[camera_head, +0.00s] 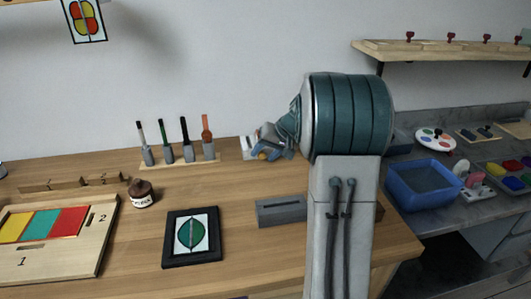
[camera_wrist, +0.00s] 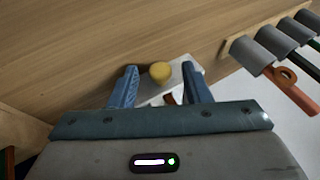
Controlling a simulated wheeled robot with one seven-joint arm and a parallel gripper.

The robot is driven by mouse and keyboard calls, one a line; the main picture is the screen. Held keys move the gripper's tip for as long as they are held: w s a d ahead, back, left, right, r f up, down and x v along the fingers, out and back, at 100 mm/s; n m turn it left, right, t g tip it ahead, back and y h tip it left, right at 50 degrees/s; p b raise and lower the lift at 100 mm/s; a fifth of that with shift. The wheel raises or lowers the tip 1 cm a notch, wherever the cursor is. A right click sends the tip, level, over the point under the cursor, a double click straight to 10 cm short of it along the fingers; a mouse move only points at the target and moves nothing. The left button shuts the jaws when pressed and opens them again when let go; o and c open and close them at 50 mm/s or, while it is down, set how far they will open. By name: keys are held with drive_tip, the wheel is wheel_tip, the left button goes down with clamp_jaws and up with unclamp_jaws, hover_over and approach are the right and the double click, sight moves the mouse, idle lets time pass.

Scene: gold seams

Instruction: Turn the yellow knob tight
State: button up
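The yellow knob (camera_wrist: 160,72) shows as a round cap in the wrist view, on a pale grey block (camera_wrist: 178,92). It lies between and a little beyond the fingertips of my gripper (camera_wrist: 161,75). The two blue fingers stand apart, with clear space between each finger and the knob. In the head view my gripper (camera_head: 267,146) is at the back of the wooden table, beside the pale block (camera_head: 247,147). A small spot of the yellow knob (camera_head: 263,156) shows there, mostly hidden by my gripper.
A wooden rack (camera_head: 180,165) with several upright tools stands left of my gripper; its holders (camera_wrist: 252,52) are at the wrist view's upper right. A dark-framed leaf picture (camera_head: 192,238), a brown jar (camera_head: 141,193) and a grey slotted block (camera_head: 281,210) are on the table.

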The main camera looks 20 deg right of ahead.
drive_tip(key=p+v, duration=0.1)
drive_tip(key=v, duration=1.3)
drive_tip(key=shift+f, duration=0.1)
